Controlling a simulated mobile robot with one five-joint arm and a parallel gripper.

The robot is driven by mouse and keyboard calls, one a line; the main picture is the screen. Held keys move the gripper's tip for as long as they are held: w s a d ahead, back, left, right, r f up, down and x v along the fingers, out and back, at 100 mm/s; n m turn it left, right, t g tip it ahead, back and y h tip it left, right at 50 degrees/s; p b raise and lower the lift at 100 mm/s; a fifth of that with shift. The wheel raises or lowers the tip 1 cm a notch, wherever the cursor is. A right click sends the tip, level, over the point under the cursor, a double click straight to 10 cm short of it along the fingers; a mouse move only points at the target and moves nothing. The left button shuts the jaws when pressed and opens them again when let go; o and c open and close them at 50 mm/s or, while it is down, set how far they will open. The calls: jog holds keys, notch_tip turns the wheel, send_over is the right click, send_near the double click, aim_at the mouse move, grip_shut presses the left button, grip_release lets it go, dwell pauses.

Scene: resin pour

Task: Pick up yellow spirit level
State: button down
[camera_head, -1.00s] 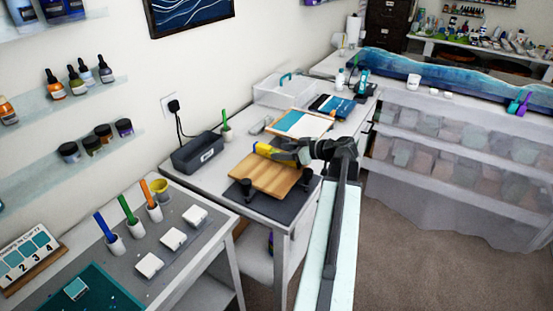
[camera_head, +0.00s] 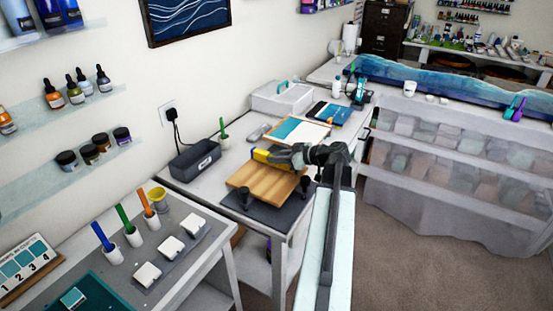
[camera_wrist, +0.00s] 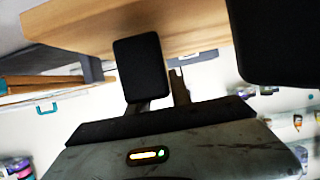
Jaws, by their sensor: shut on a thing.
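The yellow spirit level (camera_head: 272,158) shows in the head view at the back edge of a wooden board (camera_head: 262,182). My gripper (camera_head: 297,156) is at its right end and shut on it. The jaws partly cover that end, and I cannot tell whether the level is clear of the surface beneath. In the wrist view my gripper's two black finger pads (camera_wrist: 205,55) stand apart, with a wooden surface (camera_wrist: 200,22) behind them. I cannot make out the level itself in the wrist view.
The board lies on a dark mat (camera_head: 275,214) with black clamps near its front corners. A grey box (camera_head: 195,160) stands to the left. A teal-and-white panel (camera_head: 298,131) and a clear bin (camera_head: 282,99) are behind. A side table with cups stands at front left.

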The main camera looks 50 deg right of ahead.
notch_tip(320, 180, up, 3)
jog(key=shift+r+p, duration=0.1)
jog(key=shift+p, duration=1.05)
jog(key=s+d, duration=0.4)
jog(key=s, duration=0.3)
jog(key=s+d+p, duration=0.1)
jog(key=s+d, duration=0.2)
jog(key=s, duration=0.4)
jog(key=shift+d+r, duration=0.35)
jog(key=shift+r, duration=0.1)
